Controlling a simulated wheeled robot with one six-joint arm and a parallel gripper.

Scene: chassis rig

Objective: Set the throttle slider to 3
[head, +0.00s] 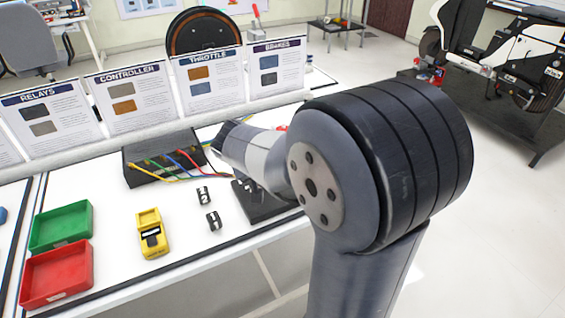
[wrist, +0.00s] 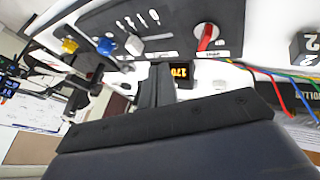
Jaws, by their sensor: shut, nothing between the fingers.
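A dark control panel (wrist: 180,18) fills the top of the wrist view. It carries a yellow knob (wrist: 69,46), a blue knob (wrist: 105,46), a pale grey knob (wrist: 135,45) and a red lever or knob (wrist: 207,36). Slots run beside the knobs; the labels are too small to read, so I cannot tell which is the throttle slider. My gripper (wrist: 160,80) is shut and empty, its fingers just below the panel's edge in that picture. I cannot tell whether they touch anything. In the head view my arm hides the fingers and most of the panel.
A black controller box (head: 150,160) with coloured wires, numbered black blocks (head: 204,195), a yellow meter (head: 152,232), a green tray (head: 62,226) and a red tray (head: 57,273) stand on the white table. Information cards line its back.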

